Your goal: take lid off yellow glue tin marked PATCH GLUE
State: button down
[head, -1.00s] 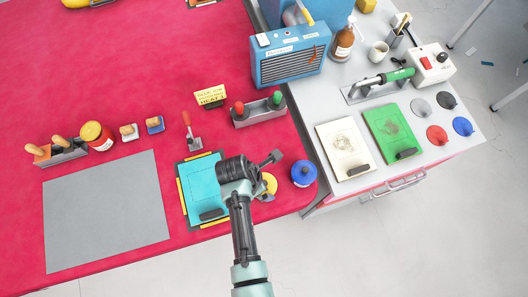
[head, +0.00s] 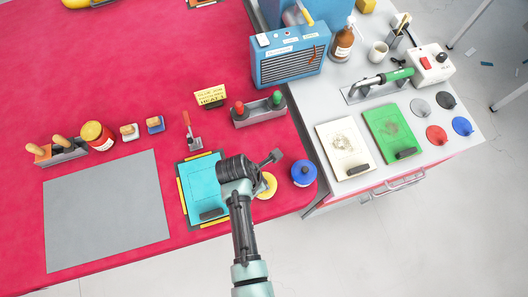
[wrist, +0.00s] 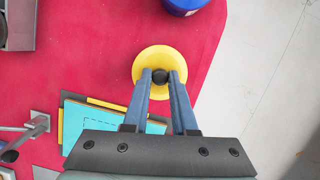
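The yellow glue tin (head: 265,187) stands near the front right corner of the red table, partly hidden behind my arm in the head view. The wrist view looks down on its round yellow lid (wrist: 150,57) with a small black knob (wrist: 160,77). My gripper (wrist: 161,73) is over the lid, with one blue-grey finger on each side of the knob. Hardly any gap shows between fingers and knob; I cannot tell if they grip it. In the head view my gripper (head: 262,184) is at the tin. Its label is not readable.
A blue tin (head: 304,173) stands close to the right. A turquoise board (head: 201,183) lies to the left, near a red-handled tool (head: 187,125). A rack (head: 259,110) with red and green handles is behind. The table edge is close in front.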

jog(key=shift+s+f, duration=0.25)
jog(key=shift+f, duration=0.05)
jog(key=shift+r, duration=0.1)
